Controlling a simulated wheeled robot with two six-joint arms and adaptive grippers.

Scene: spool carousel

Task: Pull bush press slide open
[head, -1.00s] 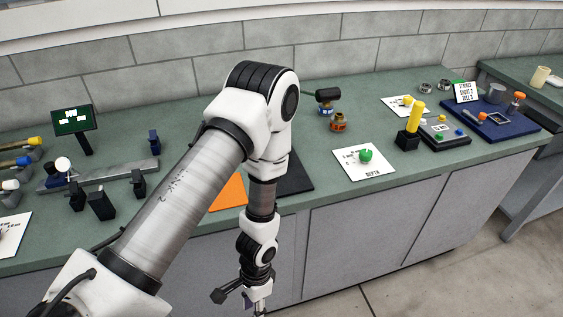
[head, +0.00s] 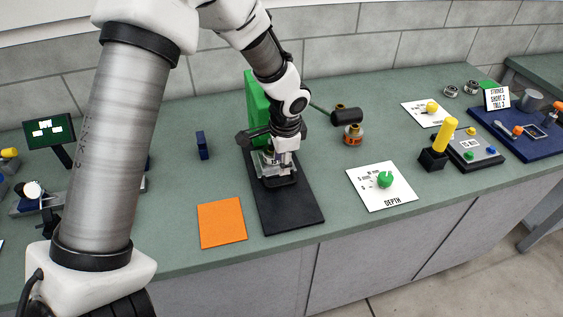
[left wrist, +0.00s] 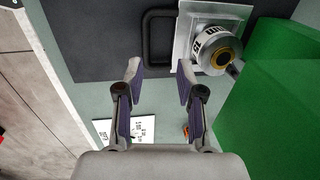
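The bush press has a tall green body (head: 257,103) and a black base plate (head: 288,212). Its silver slide plate (left wrist: 186,22) carries a round metal piece with dark markings (left wrist: 212,48). A dark U-shaped handle (left wrist: 146,36) sticks out from the slide's edge. My left gripper (head: 277,160) is low over the slide, in front of the green body. In the left wrist view, its fingers (left wrist: 159,70) are spread and empty, with the handle just beyond the tips; I cannot tell whether they touch it. In the head view, my gripper partly hides the slide. My right gripper is not in view.
An orange mat (head: 222,222) lies left of the base plate. A white DEPTH card (head: 367,201) with a green knob lies to the right. A small blue block (head: 202,145) stands to the left.

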